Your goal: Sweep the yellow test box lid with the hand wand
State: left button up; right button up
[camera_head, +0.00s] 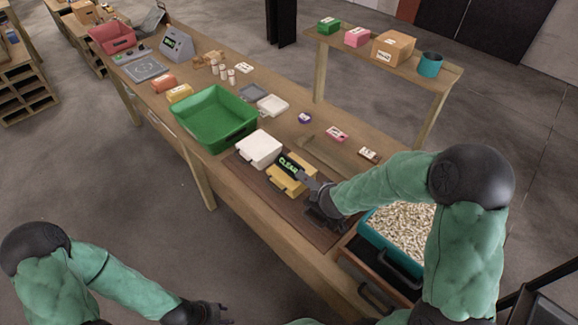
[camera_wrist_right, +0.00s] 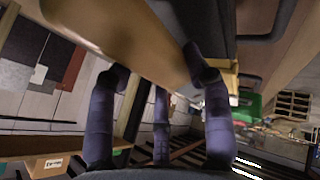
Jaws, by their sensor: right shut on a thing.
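The yellow test box (camera_head: 281,184) sits on the brown mat at the near side of the table. The black hand wand (camera_head: 289,165) lies across above its lid, with a panel reading CLEAR in green. My right gripper (camera_head: 316,192) is shut on the wand at the box's right side. The wand and fingers hide part of the lid, and I cannot tell whether the wand touches it. The right fingers (camera_wrist_right: 160,90) also show in the wrist view, below dark and tan surfaces. My left gripper (camera_head: 222,312) is low at the bottom, off the table, apparently open and empty.
A white box (camera_head: 259,148) stands just left of the yellow one, and a green tray (camera_head: 214,118) beyond it. A teal bin of pale pellets (camera_head: 402,228) is close under my right arm. Small items lie behind. A raised shelf (camera_head: 400,62) stands at the back.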

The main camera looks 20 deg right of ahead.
jog(key=shift+r, duration=0.1)
dwell(0.3)
jog(key=shift+r+p, duration=1.85)
jog(key=shift+r, duration=1.1)
